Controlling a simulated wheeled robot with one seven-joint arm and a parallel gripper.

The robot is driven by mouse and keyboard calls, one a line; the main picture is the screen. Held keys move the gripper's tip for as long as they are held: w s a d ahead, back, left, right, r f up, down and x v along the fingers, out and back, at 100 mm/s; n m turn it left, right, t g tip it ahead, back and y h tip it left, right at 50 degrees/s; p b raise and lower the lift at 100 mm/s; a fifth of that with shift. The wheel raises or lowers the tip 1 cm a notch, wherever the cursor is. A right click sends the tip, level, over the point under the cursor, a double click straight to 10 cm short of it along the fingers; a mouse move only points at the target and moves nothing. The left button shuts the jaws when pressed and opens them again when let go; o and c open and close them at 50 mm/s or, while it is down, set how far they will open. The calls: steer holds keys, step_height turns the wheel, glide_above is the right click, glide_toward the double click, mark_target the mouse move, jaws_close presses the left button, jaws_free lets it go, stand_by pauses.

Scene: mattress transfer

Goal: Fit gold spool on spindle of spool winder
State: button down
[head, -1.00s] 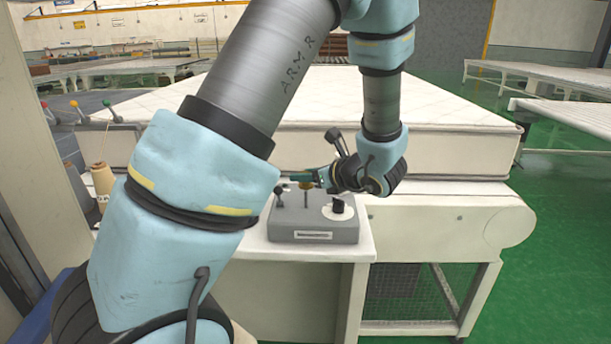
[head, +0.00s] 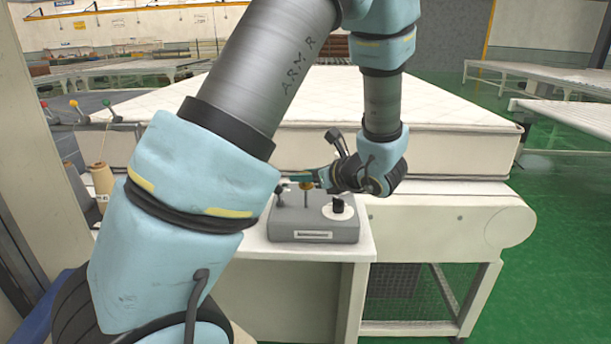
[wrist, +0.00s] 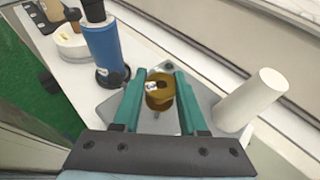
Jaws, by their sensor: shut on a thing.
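The gold spool (wrist: 158,101) is between the two teal fingers of my gripper (wrist: 160,80), which is shut on it. A small white label shows on its top. In the head view, the gold spool (head: 307,186) sits over the grey spool winder (head: 313,226), in line with the upright spindle at its left. My gripper (head: 305,178) reaches in from the right at that height. The spool hides the spindle's top, so I cannot tell how far it is around the spindle. The winder's grey top (wrist: 112,106) shows below the fingers in the wrist view.
A black knob (head: 338,205) is on the winder's right side. In the wrist view, a white cylinder (wrist: 250,100) stands right of the fingers and a blue spool (wrist: 105,48) upper left. A mattress (head: 450,150) lies behind.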

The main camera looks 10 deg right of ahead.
mark_target(306, 196)
steer(key=shift+f+b, duration=2.4)
steer(key=shift+f, duration=0.55)
steer(key=shift+c, duration=1.8)
jaws_free()
steer(key=shift+s, duration=0.1)
steer(key=b+v, duration=0.1)
steer(key=v, duration=0.9)
steer(key=shift+s+r+b, duration=0.2)
steer(key=shift+s+b, duration=0.1)
steer(key=shift+d, duration=0.15)
steer(key=s+a+f+n+g+h, duration=0.1)
steer(key=a+f+n+g+h, duration=0.1)
steer(key=a+n, duration=0.5)
steer(key=s+a+f+n+g+h, duration=0.1)
steer(key=s+a+n+g+h, duration=0.1)
steer(key=a+n, duration=0.5)
steer(key=s+a+f+n+g+h, duration=0.2)
steer(key=a+n+g, duration=0.3)
steer(key=n, duration=0.9)
steer(key=a+h, duration=0.1)
steer(key=a, duration=0.1)
steer(key=shift+a+f+n+g+p, duration=0.25)
steer(key=shift+f+n+g+p, duration=0.05)
steer(key=shift+f+g, duration=0.1)
